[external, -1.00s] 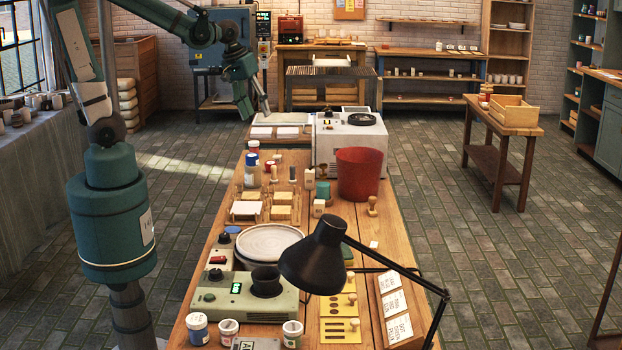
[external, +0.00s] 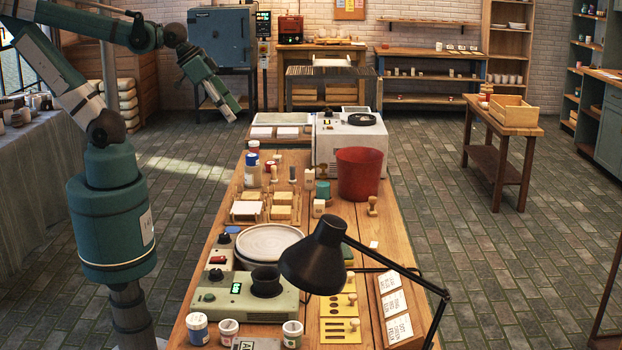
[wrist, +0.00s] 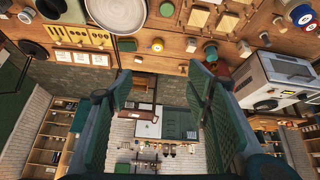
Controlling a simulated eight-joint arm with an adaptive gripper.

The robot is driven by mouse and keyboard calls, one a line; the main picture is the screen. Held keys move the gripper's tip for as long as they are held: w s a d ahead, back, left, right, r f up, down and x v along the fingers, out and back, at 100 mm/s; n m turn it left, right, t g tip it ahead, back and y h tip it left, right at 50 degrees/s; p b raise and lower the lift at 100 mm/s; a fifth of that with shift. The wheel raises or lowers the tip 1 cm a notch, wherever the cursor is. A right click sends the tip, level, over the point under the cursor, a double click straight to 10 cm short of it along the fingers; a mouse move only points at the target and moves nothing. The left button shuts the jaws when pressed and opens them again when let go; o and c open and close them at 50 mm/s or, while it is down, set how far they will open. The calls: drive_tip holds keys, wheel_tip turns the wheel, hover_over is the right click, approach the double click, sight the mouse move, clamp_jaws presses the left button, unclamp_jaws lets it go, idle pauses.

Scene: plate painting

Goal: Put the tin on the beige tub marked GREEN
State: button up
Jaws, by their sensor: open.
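My gripper (external: 232,117) is over the floor just left of the bench's far end, tilted down to the right. In the wrist view my gripper (wrist: 160,78) has its two fingers wide apart with nothing between them. At the near end of the bench stand two small pale tubs, one left (external: 228,331) and one right (external: 292,334), with markings too small to read. A white jar with a blue band (external: 197,328) stands beside them. A teal cylinder (external: 323,190) stands left of the red bucket. I cannot tell which item is the tin or which tub reads GREEN.
The red bucket (external: 358,174) and a white machine (external: 349,142) stand toward the far end of the bench. A black lamp (external: 318,262) overhangs its near part. A pale round plate (external: 268,242) lies mid-bench. Stamps and blocks crowd the surface around it.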

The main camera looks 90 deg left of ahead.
drive_tip(key=shift+s+d+m+t, duration=0.15)
drive_tip(key=shift+s+d+m, duration=0.2)
drive_tip(key=shift+d, duration=0.2)
drive_tip(key=shift+s+d+m+t, duration=0.15)
drive_tip(key=shift+s+d+m, duration=0.2)
drive_tip(key=shift+d, duration=0.15)
wheel_tip(320, 180, down, 21)
drive_tip(key=b, duration=2.1)
drive_tip(key=shift+o, duration=0.7)
idle(2.3)
